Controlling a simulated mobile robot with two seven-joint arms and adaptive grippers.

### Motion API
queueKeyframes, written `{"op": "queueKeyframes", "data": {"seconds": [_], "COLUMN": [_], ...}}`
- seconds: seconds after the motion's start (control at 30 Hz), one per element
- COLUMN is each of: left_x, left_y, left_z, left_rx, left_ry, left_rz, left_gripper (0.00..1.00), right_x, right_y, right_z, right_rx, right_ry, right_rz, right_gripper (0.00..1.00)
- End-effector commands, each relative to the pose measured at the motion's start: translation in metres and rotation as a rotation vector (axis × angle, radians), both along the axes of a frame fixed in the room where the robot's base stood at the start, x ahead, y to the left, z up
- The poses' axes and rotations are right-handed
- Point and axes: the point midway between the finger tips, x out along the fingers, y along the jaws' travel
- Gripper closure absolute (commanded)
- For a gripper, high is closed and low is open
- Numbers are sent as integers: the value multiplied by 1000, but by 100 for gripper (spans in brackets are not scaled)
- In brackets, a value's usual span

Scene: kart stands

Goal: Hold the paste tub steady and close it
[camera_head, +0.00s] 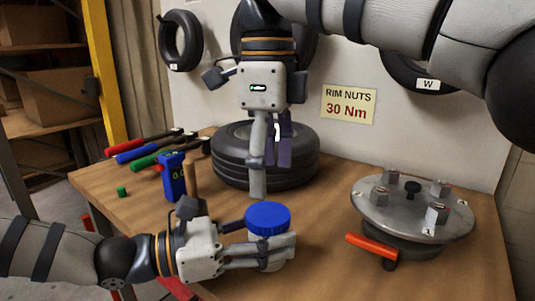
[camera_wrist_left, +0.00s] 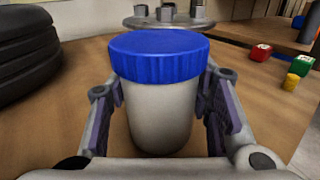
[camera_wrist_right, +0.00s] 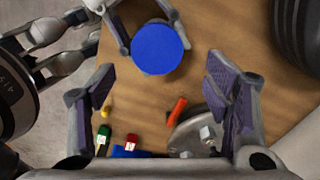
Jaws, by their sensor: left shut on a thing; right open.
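The paste tub is a pale, slightly tapered container (camera_wrist_left: 160,115) standing upright between the fingers of my left gripper (camera_head: 272,252), which is shut on its sides. A blue ribbed lid (camera_head: 268,219) sits level on top of the tub; how tightly it is seated I cannot tell. The lid also shows from above in the right wrist view (camera_wrist_right: 158,48). My right gripper (camera_head: 269,170) points down, open and empty, above and behind the tub, apart from the lid. In the right wrist view the lid lies between and beyond its fingers.
A tire (camera_head: 305,175) lies behind the tub. A metal hub with studs (camera_head: 385,210) and an orange-handled tool (camera_head: 371,246) are on the right. A blue device (camera_head: 173,178) and several colored-handled tools (camera_head: 160,152) lie on the left of the wooden table (camera_head: 325,225).

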Motion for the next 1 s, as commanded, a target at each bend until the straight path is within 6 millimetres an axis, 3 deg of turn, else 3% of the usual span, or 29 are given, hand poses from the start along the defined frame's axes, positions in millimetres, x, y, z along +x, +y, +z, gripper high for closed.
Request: {"op": "queueKeyframes", "data": {"seconds": [0.4, 0.6, 0.8, 1.0], "left_x": [0, 0, 0, 0], "left_y": [0, 0, 0, 0], "left_z": [1, 1, 1, 1], "left_rx": [-2, -2, -2, -2], "left_ry": [-2, -2, -2, -2], "left_rz": [0, 0, 0, 0], "left_gripper": [100, 100, 100, 100], "right_x": [-1, -2, -2, -2], "right_y": [1, 2, 1, 1], "right_z": [11, 15, 16, 16], "right_rx": [7, 16, 21, 21], "right_ry": [10, 13, 14, 14], "right_rz": [1514, 2107, 2368, 2392], "right_gripper": [29, 29, 29, 29]}}
